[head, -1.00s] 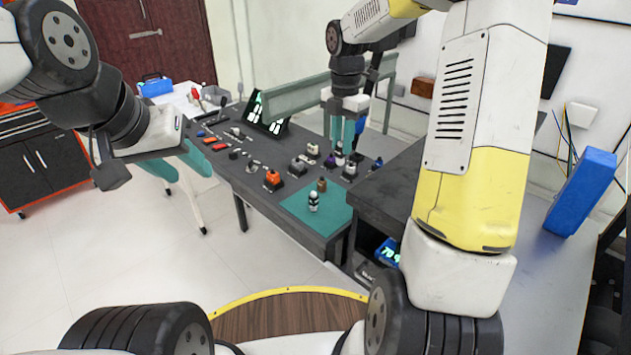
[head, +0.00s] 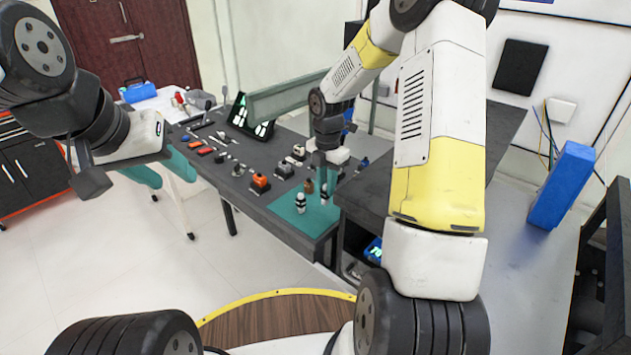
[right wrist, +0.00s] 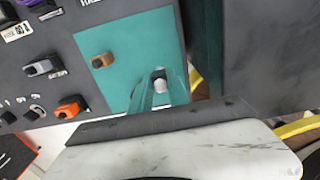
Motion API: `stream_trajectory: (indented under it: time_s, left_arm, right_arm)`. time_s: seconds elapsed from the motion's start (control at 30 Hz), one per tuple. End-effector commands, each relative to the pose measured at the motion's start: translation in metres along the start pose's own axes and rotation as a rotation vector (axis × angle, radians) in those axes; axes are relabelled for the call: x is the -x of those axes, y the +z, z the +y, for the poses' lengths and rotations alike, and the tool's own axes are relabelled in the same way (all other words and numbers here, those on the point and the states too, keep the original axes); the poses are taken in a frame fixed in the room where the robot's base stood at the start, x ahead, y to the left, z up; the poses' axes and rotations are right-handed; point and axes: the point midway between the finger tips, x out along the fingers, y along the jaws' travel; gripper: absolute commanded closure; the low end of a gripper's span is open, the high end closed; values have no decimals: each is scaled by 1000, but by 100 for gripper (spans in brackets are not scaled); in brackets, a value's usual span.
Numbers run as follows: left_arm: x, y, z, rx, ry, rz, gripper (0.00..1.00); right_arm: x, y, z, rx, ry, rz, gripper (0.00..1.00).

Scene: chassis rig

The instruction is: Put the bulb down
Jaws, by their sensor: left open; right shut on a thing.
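The bulb (head: 324,193), small with a white part, is between the teal fingers of my right gripper (head: 323,186), which is shut on it. In the right wrist view its pale rounded top (right wrist: 159,82) shows between the fingers (right wrist: 162,90), over the green mat (right wrist: 140,45). In the head view they are over the right part of the mat (head: 318,215); I cannot tell whether the bulb touches it. My left gripper (head: 176,180) is open and empty, off the table's left side.
A black-and-white piece (head: 300,203) stands on the mat left of the bulb, and a brown piece (head: 309,187) sits behind it. An orange-and-black block (head: 259,184) and several small parts lie on the dark table. A dark raised cabinet is close on the right.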

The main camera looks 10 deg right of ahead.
Motion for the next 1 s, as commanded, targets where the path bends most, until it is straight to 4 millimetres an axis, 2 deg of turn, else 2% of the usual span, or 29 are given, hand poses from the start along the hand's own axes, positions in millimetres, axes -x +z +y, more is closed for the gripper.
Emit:
stream_trajectory:
  time_s: [0.27,0.6,0.63,0.73,1.0]
  left_arm:
    - [0,0,0,0,0,0,57]
    - [0,0,0,0,0,0,57]
    - [0,0,0,0,0,0,57]
    - [0,0,0,0,0,0,57]
    - [0,0,0,0,0,0,57]
  right_arm:
    - [-35,-1,-1,2,-3,2,100]
    - [-38,0,0,1,-1,1,100]
    - [-39,0,0,1,-1,1,77]
    - [-38,0,0,1,-1,0,58]
    - [-38,0,0,1,-1,0,57]
